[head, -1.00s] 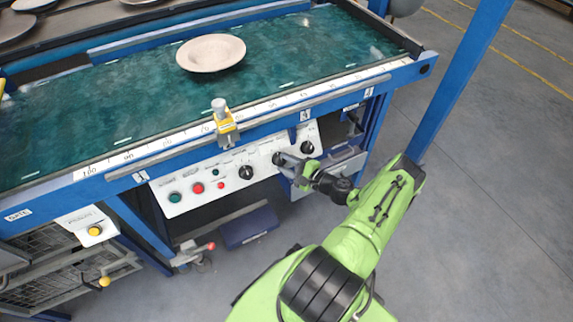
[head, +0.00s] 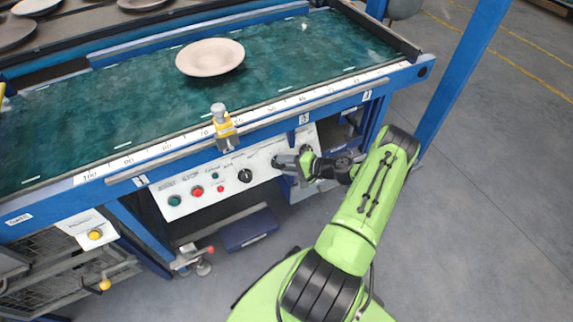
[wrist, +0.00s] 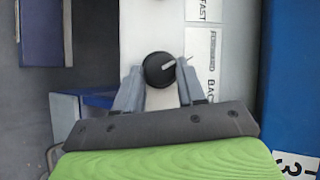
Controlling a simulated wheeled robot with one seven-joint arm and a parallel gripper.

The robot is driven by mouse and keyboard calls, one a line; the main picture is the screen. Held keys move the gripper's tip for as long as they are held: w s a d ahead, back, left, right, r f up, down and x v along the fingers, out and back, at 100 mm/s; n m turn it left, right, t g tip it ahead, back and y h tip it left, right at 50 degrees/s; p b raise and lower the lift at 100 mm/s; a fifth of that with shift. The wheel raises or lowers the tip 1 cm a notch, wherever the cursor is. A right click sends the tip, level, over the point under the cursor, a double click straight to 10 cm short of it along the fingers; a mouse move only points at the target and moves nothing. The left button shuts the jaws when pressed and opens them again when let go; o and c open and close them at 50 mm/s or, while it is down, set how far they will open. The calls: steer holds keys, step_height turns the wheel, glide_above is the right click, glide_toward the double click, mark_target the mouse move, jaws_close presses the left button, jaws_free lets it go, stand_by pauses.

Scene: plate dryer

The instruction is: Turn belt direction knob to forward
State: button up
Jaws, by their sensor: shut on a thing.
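The belt direction knob (wrist: 155,72) is round and black with a pale pointer line. It sits on the white control panel (head: 215,172) below the belt. In the wrist view its pointer points right and slightly up, toward the label reading FORWARD (wrist: 211,47); a label starting BACK (wrist: 207,86) lies just below that one. My gripper (wrist: 158,78) is shut on the knob, one finger on either side. In the head view my gripper (head: 284,162) is at the panel's right part and mostly hides this knob.
Another black knob (head: 245,175), a green button (head: 174,200) and red buttons (head: 197,191) are left of my gripper on the panel. The blue frame rail and a yellow-based clamp (head: 223,122) are above. A plate (head: 210,57) lies on the green belt. Open floor is at right.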

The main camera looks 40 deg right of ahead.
stand_by(0.4)
steer(key=o, duration=1.1)
steer(key=shift+c, duration=0.2)
steer(key=p+v, duration=0.3)
steer(key=v, duration=1.2)
steer(key=shift+s+r+p, duration=0.25)
steer(key=shift+s+p, duration=0.05)
steer(key=shift+p, duration=0.05)
steer(key=shift+d, duration=0.1)
